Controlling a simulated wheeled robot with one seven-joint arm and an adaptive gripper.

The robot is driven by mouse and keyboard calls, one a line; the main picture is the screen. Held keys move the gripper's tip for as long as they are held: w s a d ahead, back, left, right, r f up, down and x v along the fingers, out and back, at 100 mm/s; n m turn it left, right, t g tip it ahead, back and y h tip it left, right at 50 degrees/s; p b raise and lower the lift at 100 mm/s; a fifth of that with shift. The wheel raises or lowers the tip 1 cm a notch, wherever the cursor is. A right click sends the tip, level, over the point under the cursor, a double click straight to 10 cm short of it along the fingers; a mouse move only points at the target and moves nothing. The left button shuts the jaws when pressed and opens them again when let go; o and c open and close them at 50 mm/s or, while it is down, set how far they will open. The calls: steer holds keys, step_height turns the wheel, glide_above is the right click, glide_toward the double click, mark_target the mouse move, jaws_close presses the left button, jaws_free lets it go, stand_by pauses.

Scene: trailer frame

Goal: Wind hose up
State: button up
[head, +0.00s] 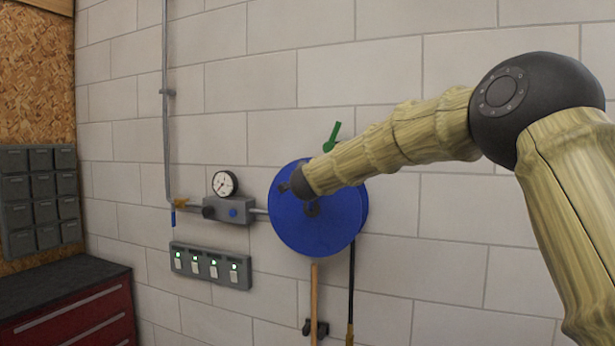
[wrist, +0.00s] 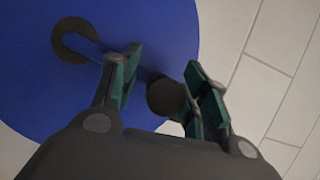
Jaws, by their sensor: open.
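A blue round hose reel (head: 312,225) is fixed to the block wall and also fills the left of the wrist view (wrist: 40,95). A black hose (head: 351,285) hangs from its lower right side, with a brass-coloured end low in the picture. In the wrist view, my gripper (wrist: 162,62) is open in front of the reel. A dark round knob (wrist: 165,97), seemingly the crank handle, lies between its fingers; contact cannot be told. A dark hub (wrist: 75,40) shows at upper left. In the head view my arm's end hides part of the reel and most of the gripper.
A pressure gauge (head: 224,183) and grey valve block (head: 226,210) sit left of the reel, above a lit switch panel (head: 211,266). A wooden pole (head: 314,285) hangs below the reel. A green piece (head: 332,137) sticks up above it. A red cabinet (head: 80,310) stands lower left.

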steer(key=s, duration=1.2)
steer(key=shift+a+r, duration=0.2)
steer(key=shift+a, duration=0.25)
